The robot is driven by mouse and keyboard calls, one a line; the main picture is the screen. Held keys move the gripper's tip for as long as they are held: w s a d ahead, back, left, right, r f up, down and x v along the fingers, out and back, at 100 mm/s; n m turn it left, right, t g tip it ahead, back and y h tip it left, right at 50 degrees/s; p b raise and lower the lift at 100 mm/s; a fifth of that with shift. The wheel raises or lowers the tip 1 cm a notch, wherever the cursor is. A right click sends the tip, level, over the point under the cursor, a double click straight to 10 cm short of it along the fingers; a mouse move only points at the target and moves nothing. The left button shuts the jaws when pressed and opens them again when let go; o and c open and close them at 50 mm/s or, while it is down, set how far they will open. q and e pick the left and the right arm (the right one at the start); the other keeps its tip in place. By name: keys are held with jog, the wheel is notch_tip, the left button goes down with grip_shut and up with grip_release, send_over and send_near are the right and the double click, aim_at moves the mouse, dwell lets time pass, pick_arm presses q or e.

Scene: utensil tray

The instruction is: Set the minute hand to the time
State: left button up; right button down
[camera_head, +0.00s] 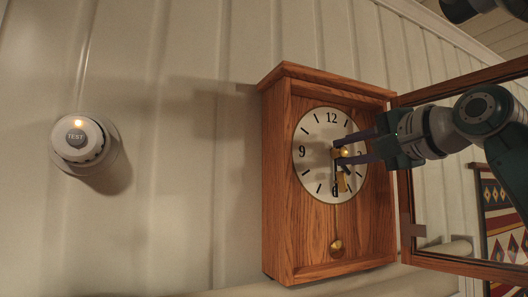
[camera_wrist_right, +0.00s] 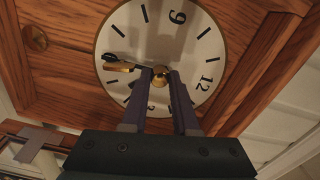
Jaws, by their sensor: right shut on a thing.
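A wooden wall clock (camera_head: 278,180) with a white dial (camera_head: 315,165) is in the middle of the head view. A long dark hand (camera_head: 335,180) runs from the centre down toward the 6, and in the wrist view (camera_wrist_right: 136,67) it points left. A gold piece (camera_head: 342,183) shows beside its lower part. My right gripper (camera_head: 342,151) reaches in from the right with its fingers at the dial's centre. It is shut on the brass knob (camera_wrist_right: 160,77) there. The shorter hand is partly hidden by the fingers. My left gripper is not in view.
The clock's glazed door (camera_head: 465,263) stands open on the right, with my right arm in front of it. A brass pendulum (camera_head: 336,246) hangs below the dial. A round white TEST device (camera_head: 97,140) is on the wall at left. The wall between is bare.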

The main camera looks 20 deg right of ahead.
jog(key=c, duration=0.7)
grip_release()
